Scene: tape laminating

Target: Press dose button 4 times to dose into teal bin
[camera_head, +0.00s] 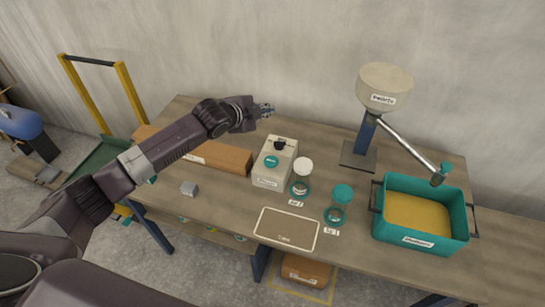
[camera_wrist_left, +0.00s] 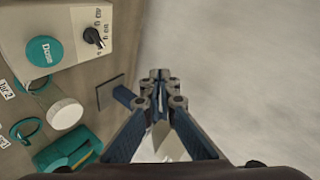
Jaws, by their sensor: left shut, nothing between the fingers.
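The dose button (camera_head: 271,161) is a round teal button on top of a beige control box (camera_head: 268,181) near the table's middle. It also shows in the left wrist view (camera_wrist_left: 44,52), labelled "Dose", beside a black knob (camera_wrist_left: 93,38). The teal bin (camera_head: 418,240) stands at the table's right and holds yellow material. A hopper (camera_head: 384,88) on a blue post has a metal tube slanting down to the bin's far rim. My left gripper (camera_head: 264,110) is shut and empty, behind and above the box, apart from the button. My right gripper is out of view.
A white-lidded jar (camera_head: 303,166) and a teal-lidded jar (camera_head: 343,192) stand right of the box. A long brown carton (camera_head: 222,156) lies to its left, under my left arm.

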